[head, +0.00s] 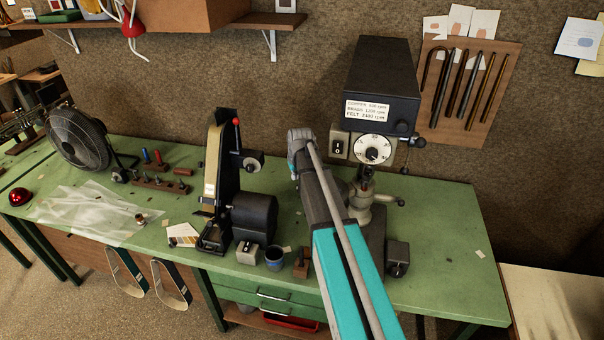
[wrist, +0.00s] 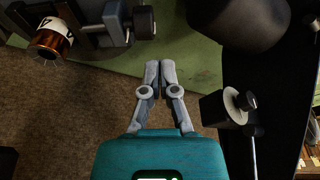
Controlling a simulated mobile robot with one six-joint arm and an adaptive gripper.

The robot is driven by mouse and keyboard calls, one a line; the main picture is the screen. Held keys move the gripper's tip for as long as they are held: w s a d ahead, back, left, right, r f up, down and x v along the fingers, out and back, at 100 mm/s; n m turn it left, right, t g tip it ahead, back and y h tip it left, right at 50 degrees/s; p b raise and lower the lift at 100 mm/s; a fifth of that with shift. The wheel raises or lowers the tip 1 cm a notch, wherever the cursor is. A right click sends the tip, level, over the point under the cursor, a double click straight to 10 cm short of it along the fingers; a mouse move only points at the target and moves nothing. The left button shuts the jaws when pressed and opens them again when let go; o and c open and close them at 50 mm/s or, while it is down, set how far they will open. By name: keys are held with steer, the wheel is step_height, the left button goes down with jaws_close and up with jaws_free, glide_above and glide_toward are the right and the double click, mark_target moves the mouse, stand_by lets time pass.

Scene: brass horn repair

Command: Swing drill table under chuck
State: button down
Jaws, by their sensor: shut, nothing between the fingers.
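The drill press (head: 380,85) stands at the right of the green bench, with a black head, a dial and a switch. Its chuck (head: 366,174) hangs below the head, above a pale grey part. My raised arm crosses in front, and I cannot make out the drill table clearly in the head view.
A block with a round knob (wrist: 228,108) is close on the gripper's right. A belt grinder (head: 222,175), its motor (head: 254,216) and a blue cup (head: 275,258) stand left of the drill. The bench (head: 445,225) is mostly clear at the right.

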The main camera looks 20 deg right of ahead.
steer(key=w+d+r+p, duration=0.1)
steer(key=w+d+r, duration=0.1)
steer(key=w+d, duration=0.2)
steer(key=shift+w+d+r+t, duration=0.2)
steer(key=shift+w+r+t, duration=0.1)
steer(key=shift+w, duration=0.5)
steer(key=shift+f, duration=0.1)
steer(key=b+x, duration=0.9)
steer(key=x, duration=0.1)
steer(key=shift+s, duration=2)
steer(key=shift+s+a, duration=0.1)
